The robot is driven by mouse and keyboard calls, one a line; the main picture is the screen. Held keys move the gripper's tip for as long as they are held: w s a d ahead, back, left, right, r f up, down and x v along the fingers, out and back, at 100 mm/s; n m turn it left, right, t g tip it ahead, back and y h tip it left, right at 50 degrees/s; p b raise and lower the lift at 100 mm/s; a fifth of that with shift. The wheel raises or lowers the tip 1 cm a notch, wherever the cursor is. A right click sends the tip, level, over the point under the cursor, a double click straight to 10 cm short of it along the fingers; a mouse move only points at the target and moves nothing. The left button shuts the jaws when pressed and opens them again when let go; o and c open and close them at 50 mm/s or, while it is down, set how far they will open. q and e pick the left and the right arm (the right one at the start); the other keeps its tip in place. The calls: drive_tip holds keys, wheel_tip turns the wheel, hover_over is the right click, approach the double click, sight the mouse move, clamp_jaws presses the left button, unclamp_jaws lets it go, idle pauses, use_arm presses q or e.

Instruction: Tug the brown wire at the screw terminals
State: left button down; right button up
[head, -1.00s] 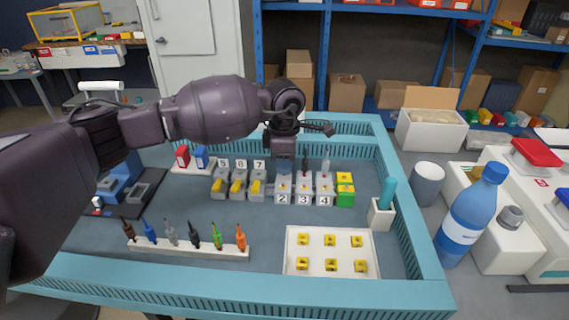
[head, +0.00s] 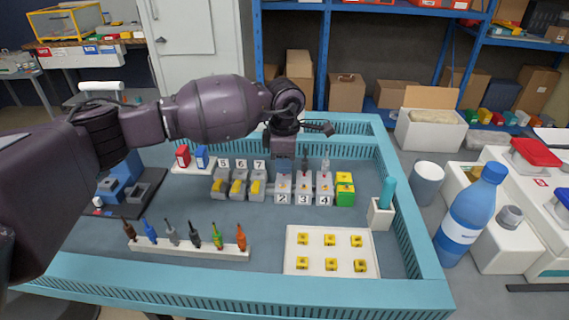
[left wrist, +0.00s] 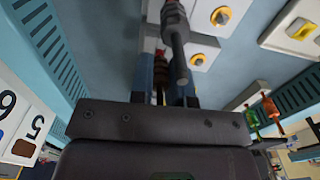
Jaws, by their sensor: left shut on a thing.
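Three pale terminal boxes stand in a row in the head view, numbered 2 (head: 283,198), 3 (head: 304,199) and 4 (head: 325,199). My left gripper (head: 284,168) points down over box 2. In the left wrist view its fingers (left wrist: 163,90) are closed around a ribbed brown piece (left wrist: 160,76), which looks like the brown wire. The lower end of the wire and its terminal are hidden in the head view. A dark upright piece (left wrist: 177,45) stands just beside the fingers in the left wrist view. My right gripper is not in view.
Boxes with yellow levers (head: 238,188) stand left of box 2, and a green-yellow block (head: 345,189) right of box 4. A rack of coloured tools (head: 190,250) and a white tray of yellow parts (head: 331,251) lie in front.

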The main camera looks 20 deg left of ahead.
use_arm(q)
drive_tip(key=shift+w+r, duration=0.1)
drive_tip(key=shift+r, duration=0.2)
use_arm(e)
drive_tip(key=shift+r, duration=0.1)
use_arm(q)
drive_tip(key=shift+f, duration=0.1)
idle(0.3)
drive_tip(key=c, duration=0.6)
unclamp_jaws()
drive_tip(key=shift+f, duration=0.2)
drive_tip(key=shift+r+p, duration=1.25)
drive_tip(key=shift+r, duration=2.6)
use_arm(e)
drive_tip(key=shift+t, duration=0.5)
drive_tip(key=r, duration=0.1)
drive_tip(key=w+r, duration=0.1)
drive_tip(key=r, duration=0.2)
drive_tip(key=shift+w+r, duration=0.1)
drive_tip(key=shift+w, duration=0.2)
use_arm(q)
drive_tip(key=shift+f, duration=0.1)
